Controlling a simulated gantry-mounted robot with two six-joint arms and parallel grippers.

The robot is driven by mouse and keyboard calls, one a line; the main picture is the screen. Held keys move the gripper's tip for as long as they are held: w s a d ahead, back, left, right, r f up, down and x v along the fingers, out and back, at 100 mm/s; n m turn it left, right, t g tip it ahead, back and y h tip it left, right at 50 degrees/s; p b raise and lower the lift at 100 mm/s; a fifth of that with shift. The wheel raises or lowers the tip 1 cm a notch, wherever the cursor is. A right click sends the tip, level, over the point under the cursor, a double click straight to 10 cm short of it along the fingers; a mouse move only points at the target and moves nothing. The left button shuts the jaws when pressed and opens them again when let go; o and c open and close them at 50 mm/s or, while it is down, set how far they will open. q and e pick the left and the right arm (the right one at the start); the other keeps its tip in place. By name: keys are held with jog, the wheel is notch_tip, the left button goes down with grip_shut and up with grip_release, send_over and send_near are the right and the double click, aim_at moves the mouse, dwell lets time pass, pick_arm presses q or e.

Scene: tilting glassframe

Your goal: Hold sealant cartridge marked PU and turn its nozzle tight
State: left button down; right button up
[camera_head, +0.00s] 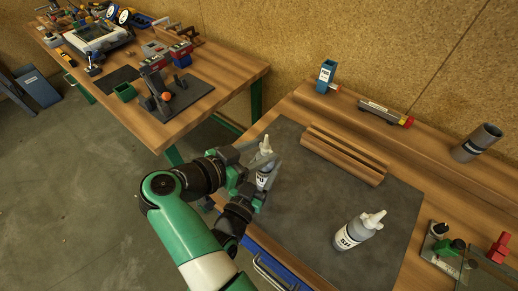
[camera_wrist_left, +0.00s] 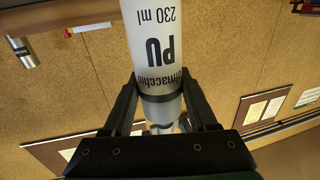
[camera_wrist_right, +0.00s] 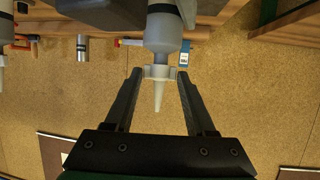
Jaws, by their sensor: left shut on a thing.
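The PU sealant cartridge (camera_head: 262,180) stands upright over the left side of the grey mat. My left gripper (camera_wrist_left: 160,92) is shut on the upper part of its body; the PU label reads upside down in the left wrist view. Its pale nozzle (camera_head: 265,146) points up. In the right wrist view the winged nozzle (camera_wrist_right: 158,85) lies between the fingers of my right gripper (camera_wrist_right: 160,76). That gripper is open, with a gap on each side of the nozzle. In the head view the grippers partly hide the cartridge.
Another white cartridge with a different label (camera_head: 355,233) stands on the mat (camera_head: 300,215). A ridged wooden block (camera_head: 343,154) lies behind it. Clamps (camera_head: 452,250) are at right.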

jog(key=o, duration=0.3)
jog(key=shift+o, duration=0.2)
jog(key=v, duration=1.2)
